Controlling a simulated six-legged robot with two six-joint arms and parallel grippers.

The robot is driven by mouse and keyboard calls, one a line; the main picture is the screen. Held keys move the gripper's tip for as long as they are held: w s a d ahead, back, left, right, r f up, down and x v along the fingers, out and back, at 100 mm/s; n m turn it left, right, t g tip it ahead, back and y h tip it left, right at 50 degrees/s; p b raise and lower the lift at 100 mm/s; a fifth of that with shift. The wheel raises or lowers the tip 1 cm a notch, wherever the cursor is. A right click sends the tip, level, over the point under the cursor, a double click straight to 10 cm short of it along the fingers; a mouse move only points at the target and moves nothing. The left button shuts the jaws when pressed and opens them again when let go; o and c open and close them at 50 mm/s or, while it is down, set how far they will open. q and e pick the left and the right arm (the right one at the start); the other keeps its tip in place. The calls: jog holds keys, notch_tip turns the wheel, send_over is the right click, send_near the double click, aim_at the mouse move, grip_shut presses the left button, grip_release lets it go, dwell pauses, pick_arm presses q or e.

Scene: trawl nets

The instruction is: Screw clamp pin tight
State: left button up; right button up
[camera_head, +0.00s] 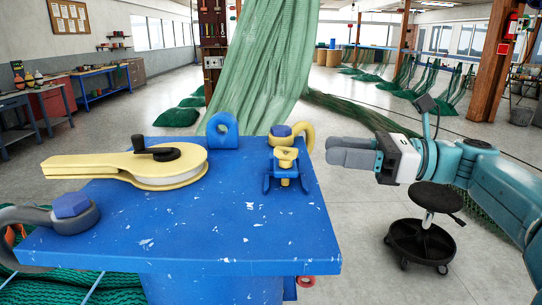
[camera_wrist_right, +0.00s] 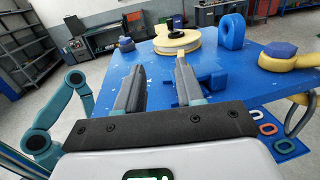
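The clamp (camera_head: 286,184) is a small blue fitting near the right side of the blue table (camera_head: 190,243). A yellow pin (camera_head: 286,158) stands upright in it. In the right wrist view, the clamp's blue body (camera_wrist_right: 212,80) shows beyond my fingers, partly hidden by the right-hand finger. My right gripper (camera_head: 332,150) is off the table's right edge, to the right of the clamp, with its fingers pointing left towards it. In the right wrist view its fingers (camera_wrist_right: 160,70) are apart, with nothing visibly held. My left gripper is not in view.
A yellow pulley block (camera_head: 110,166) with a black handle (camera_head: 154,149) lies on the table. A blue ring (camera_head: 222,131), a yellow shackle (camera_head: 304,134) and a grey shackle (camera_head: 92,216) stand near the edges. A black stool (camera_head: 424,243) stands right. Green netting (camera_head: 266,65) hangs behind.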

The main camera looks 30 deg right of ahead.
aim_at(275, 148)
jog(key=s+d+f+m+t+h, duration=0.1)
jog(key=s+d+f+m+h, duration=0.1)
jog(key=d, duration=0.2)
jog(key=x, duration=1.6)
jog(key=shift+w+r, duration=0.1)
jog(key=shift+r, duration=0.25)
grip_shut()
